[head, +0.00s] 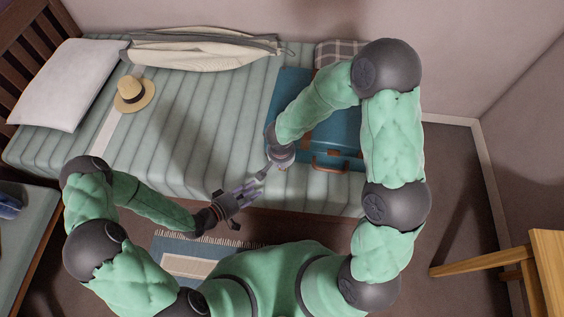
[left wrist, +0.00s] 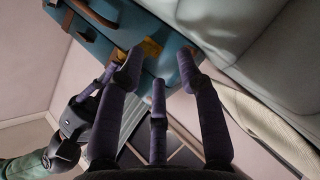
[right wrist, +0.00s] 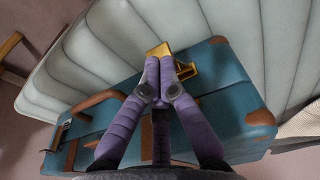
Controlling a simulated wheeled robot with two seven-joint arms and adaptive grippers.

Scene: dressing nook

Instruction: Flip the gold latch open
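The blue suitcase (head: 334,132) with brown trim lies on the bed, partly hidden behind my right arm. Its gold latch (right wrist: 184,70) shows in the right wrist view, partly covered by my right fingers, and in the left wrist view (left wrist: 152,48). My right gripper (right wrist: 159,70) has its fingertips together right at the latch; I cannot tell whether they touch it. In the head view it is at the suitcase's left front corner (head: 262,174). My left gripper (head: 240,196) is open and empty, its fingers spread, in front of the bed and apart from the suitcase.
The striped bed (head: 190,120) carries a straw hat (head: 133,94), a white pillow (head: 68,84) and a beige garment bag (head: 200,48). A rug (head: 185,266) lies on the floor before it. A wooden table (head: 545,262) stands at right. The bed's middle is clear.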

